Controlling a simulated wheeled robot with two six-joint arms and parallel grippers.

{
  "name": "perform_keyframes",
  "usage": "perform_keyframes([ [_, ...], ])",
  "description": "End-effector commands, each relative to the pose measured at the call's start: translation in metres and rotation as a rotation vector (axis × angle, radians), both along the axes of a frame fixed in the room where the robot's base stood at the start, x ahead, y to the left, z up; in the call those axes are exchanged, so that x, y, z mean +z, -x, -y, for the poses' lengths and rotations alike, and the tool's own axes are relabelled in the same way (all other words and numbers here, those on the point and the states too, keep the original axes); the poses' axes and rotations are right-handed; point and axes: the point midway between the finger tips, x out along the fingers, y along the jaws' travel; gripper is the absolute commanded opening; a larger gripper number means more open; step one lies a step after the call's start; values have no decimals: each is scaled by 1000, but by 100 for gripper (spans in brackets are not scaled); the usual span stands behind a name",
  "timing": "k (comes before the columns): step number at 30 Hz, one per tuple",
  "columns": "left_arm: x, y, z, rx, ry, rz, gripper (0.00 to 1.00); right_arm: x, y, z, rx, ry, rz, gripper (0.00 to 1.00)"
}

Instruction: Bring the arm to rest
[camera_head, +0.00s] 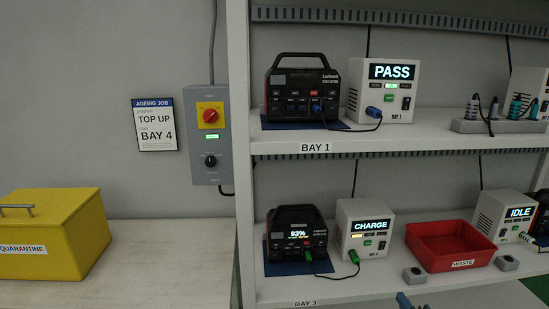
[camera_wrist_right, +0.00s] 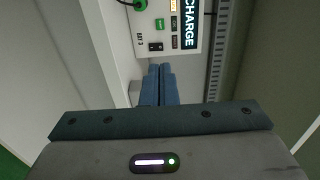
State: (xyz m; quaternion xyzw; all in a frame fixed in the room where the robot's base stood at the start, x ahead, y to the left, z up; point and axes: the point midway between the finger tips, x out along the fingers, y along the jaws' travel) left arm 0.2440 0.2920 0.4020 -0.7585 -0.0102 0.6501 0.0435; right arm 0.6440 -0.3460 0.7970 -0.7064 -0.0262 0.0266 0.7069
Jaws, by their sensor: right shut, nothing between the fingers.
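My right gripper (camera_head: 403,300) shows only as blue fingertips at the bottom edge of the head view, in front of the lower shelf. In the right wrist view its two blue fingers (camera_wrist_right: 159,85) are together, with nothing between them. They point toward the charger marked CHARGE (camera_wrist_right: 178,28), which appears turned sideways there and stands apart from the fingertips. In the head view that charger (camera_head: 366,230) is on the lower shelf, with a green plug lead running to the power station reading 93% (camera_head: 296,245). My left gripper is not in view.
A red waste bin (camera_head: 450,247) and an IDLE charger (camera_head: 503,215) stand to the right on the lower shelf. A power station (camera_head: 302,90) and a PASS charger (camera_head: 384,90) are above. A yellow quarantine box (camera_head: 50,235) sits on the left bench.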

Motion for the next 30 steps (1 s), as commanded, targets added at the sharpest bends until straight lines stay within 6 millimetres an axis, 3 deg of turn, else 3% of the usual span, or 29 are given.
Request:
perform_keyframes([
  [11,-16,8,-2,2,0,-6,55,-82,19,4,-13,199,-163,0],
  [19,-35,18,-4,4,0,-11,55,-179,60,7,24,438,-360,0],
  [23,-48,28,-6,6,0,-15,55,-250,104,5,91,615,-513,0],
  [27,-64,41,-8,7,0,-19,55,-332,175,0,228,834,-699,0],
  [30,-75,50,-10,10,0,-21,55,-382,233,-6,357,974,-815,0],
])
